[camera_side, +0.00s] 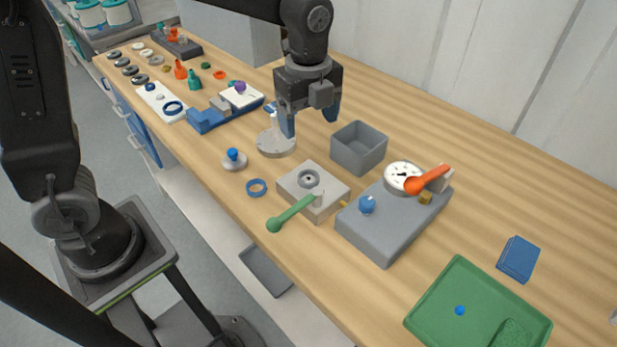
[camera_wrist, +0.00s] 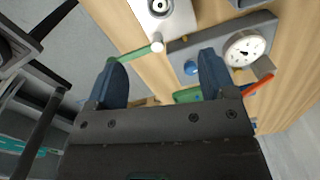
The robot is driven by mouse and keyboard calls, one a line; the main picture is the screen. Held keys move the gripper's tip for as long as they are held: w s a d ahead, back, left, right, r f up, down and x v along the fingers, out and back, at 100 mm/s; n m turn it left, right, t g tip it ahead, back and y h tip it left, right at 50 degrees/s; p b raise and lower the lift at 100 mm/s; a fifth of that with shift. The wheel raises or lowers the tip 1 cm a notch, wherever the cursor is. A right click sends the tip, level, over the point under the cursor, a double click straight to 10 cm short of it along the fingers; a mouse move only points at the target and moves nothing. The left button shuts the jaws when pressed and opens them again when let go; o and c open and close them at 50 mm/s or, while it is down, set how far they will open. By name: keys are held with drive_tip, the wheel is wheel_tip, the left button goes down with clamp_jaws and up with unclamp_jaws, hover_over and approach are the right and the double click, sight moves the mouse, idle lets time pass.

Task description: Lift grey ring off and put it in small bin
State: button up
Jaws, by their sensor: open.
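The grey ring (camera_side: 309,179) sits on top of a light grey square block with a green-handled lever, near the middle of the bench. In the wrist view the ring (camera_wrist: 159,6) shows at the top edge on its block. The small bin (camera_side: 358,148) is an open grey box behind and right of that block; its visible inside looks empty. My gripper (camera_side: 309,122) has blue fingers, is open and empty, and hangs above the bench, left of the bin and behind the ring. In the wrist view my gripper (camera_wrist: 166,75) has its fingers spread apart.
A green-handled lever (camera_side: 292,213) sticks out from the block toward the front edge. A grey box with a dial and orange lever (camera_side: 428,180) stands right of it. A round metal base (camera_side: 276,143) stands below my gripper. A green tray (camera_side: 480,305) lies far right.

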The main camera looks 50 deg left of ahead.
hover_over(308, 178)
drive_tip(key=f, duration=0.8)
drive_tip(key=shift+d+f, duration=0.3)
drive_tip(key=shift+d, duration=0.05)
drive_tip(key=shift+a+f, duration=0.15)
drive_tip(key=shift+f, duration=1.25)
drive_tip(key=shift+a+f, duration=0.15)
drive_tip(key=shift+f, duration=1.25)
drive_tip(key=shift+c, duration=0.4)
drive_tip(key=c, duration=0.9)
